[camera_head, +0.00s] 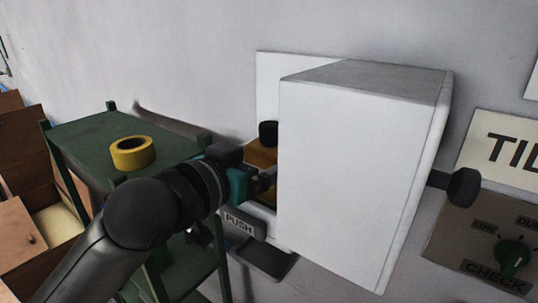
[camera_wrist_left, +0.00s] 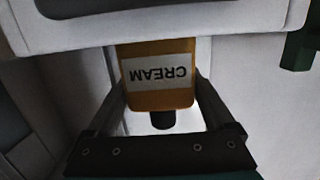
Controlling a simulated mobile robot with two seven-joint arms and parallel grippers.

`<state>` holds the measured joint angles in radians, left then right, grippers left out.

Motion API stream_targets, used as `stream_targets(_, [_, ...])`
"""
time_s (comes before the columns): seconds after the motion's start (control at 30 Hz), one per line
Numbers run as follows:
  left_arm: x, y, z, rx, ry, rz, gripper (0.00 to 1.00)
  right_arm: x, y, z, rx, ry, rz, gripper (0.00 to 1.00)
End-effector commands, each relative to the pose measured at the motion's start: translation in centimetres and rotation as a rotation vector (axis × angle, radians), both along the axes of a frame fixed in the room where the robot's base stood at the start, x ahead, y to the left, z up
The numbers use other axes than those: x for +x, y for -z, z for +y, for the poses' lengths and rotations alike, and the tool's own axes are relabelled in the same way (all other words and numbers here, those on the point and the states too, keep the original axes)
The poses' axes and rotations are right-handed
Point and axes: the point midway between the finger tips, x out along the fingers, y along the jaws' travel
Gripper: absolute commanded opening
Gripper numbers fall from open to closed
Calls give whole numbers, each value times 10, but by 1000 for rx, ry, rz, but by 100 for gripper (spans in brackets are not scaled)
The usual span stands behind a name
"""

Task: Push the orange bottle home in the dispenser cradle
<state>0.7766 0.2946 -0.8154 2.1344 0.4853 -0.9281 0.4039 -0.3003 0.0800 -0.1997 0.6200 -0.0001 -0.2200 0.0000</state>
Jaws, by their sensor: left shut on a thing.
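The orange bottle (camera_head: 262,153) with a black cap stands at the left side of a large white box-shaped cover (camera_head: 345,165) on the wall. The cover hides most of the bottle and the cradle. In the left wrist view the bottle (camera_wrist_left: 160,95) shows a white CREAM label, upside down in the picture, and its cap points down. My left gripper (camera_head: 266,182) reaches in from the left and is shut on the bottle, with one finger on each side in the wrist view (camera_wrist_left: 160,100). Whether the bottle is fully seated cannot be told. My right gripper is not in view.
A grey PUSH bar (camera_head: 240,222) and a grey tray (camera_head: 263,262) sit below the bottle. A green shelf stand (camera_head: 85,140) with a yellow tape roll (camera_head: 133,153) is at the left. A black knob (camera_head: 464,187) and a dial panel (camera_head: 490,240) are at the right.

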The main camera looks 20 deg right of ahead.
Motion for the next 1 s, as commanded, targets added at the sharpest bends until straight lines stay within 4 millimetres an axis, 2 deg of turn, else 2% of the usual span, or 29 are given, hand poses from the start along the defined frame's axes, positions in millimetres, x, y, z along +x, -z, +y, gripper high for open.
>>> stream_targets(0.3, [0, 4, 0, 7, 0, 9, 21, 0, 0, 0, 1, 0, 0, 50])
stream_targets(0.33, [0, 4, 0, 8, 0, 10, 91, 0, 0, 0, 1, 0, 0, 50])
stream_targets(0.4, [0, 4, 0, 7, 0, 9, 99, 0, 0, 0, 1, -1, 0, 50])
stream_targets(0.8, [0, 3, 0, 7, -1, 9, 100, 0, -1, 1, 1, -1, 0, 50])
stream_targets(1.0, [0, -7, 0, 5, 0, 8, 100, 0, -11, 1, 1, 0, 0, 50])
